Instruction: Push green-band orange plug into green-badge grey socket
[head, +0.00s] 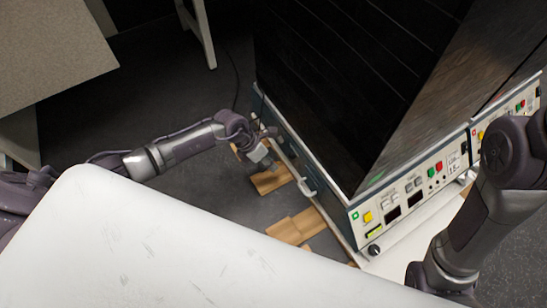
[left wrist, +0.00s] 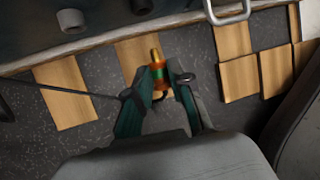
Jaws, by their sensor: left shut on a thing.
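In the left wrist view, the orange plug (left wrist: 158,66) with a green band stands between the teal fingers of my left gripper (left wrist: 160,76), which is shut on it. Its brass-coloured tip points toward the machine's side, clear of it. A grey round socket (left wrist: 71,21) shows on that dark side, up and left of the plug; I cannot make out a badge on it. In the head view my left gripper (head: 266,163) is beside the left side of the shaker bioreactor (head: 330,195); the plug is too small to tell there. My right gripper is hidden.
Wooden blocks (head: 290,228) lie on the dark floor by the machine's side. A metal handle (left wrist: 230,12) sticks out right of the plug. A dark cable (left wrist: 70,91) runs left from the gripper. The white surface (head: 180,250) fills the foreground.

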